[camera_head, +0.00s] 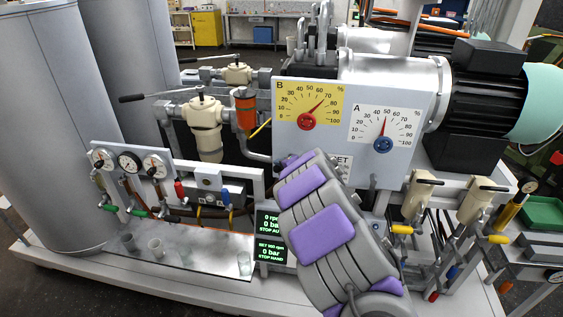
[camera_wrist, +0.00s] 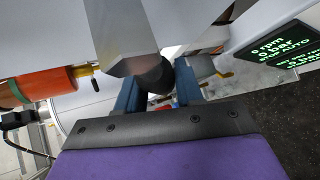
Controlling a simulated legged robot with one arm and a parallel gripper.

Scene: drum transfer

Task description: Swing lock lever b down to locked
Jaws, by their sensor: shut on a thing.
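My gripper (camera_wrist: 158,88) shows in the wrist view, its two blue-grey fingers on either side of a dark rounded grip (camera_wrist: 155,74). The fingers are shut on this grip, which looks like the end of lock lever b. The rest of the lever is hidden by a grey angular part above it, so I cannot tell its angle. In the head view my arm with purple pads covers the area below dial B (camera_head: 309,104), and the fingers and lever are hidden behind it.
Dial A (camera_head: 384,127) is right of dial B. Text displays (camera_head: 271,240) stand close left of my arm, also in the wrist view (camera_wrist: 283,47). A gauge panel (camera_head: 128,172) and small cups (camera_head: 156,247) are left; yellow-handled valves (camera_head: 401,230) are right.

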